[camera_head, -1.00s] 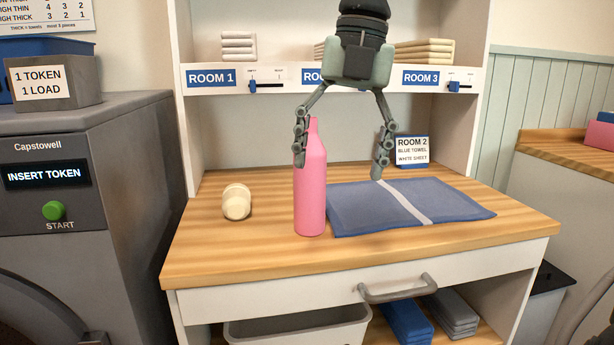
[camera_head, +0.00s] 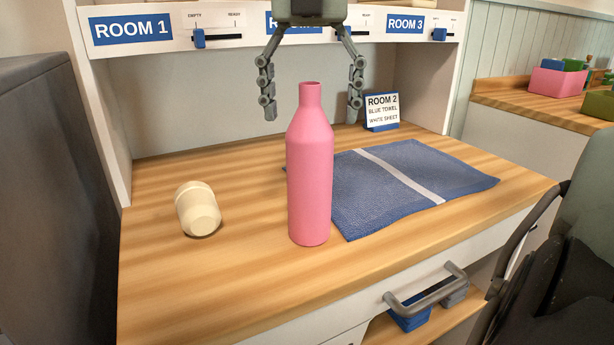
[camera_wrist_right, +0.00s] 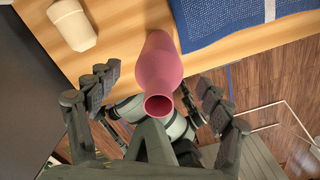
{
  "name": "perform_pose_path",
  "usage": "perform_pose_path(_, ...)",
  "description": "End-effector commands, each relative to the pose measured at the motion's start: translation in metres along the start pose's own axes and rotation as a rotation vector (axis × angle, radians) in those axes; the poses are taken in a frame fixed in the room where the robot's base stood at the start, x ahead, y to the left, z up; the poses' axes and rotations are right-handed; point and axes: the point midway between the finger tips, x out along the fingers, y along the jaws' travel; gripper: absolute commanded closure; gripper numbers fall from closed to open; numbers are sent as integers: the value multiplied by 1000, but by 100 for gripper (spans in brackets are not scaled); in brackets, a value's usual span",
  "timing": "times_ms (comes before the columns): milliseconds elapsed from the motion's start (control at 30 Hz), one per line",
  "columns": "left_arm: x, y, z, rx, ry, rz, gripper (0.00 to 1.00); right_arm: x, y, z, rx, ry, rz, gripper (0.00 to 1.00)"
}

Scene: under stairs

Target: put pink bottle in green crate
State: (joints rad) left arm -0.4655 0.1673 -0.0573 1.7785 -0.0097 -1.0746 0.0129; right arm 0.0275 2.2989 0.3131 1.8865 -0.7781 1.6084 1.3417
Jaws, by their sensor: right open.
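The pink bottle (camera_head: 310,180) stands upright on the wooden worktop, its open mouth showing in the right wrist view (camera_wrist_right: 160,104). My right gripper (camera_head: 312,108) points down with its fingers spread, around the height of the bottle's neck. In the right wrist view the bottle shows between the two open fingers (camera_wrist_right: 158,92), with nothing gripped. An olive-green container (camera_head: 601,104), which may be the green crate, is cut off by the right edge on the far wooden counter. Its inside is hidden. My left gripper is not in view.
A Room 2 card (camera_head: 381,111) stands behind. A pink bin (camera_head: 556,82) is beside the olive container. The worktop's front left is clear.

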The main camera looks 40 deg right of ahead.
Motion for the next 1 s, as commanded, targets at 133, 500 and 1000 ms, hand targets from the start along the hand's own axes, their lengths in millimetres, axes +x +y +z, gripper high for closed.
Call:
perform_pose_path(133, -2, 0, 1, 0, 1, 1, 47, 20, -1, -4, -3, 4, -1, 20)
perform_pose_path(500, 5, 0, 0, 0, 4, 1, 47, 53, -1, -5, 1, -1, 1, 20)
perform_pose_path(1000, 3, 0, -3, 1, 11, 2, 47, 52, -1, -5, 1, -1, 1, 65)
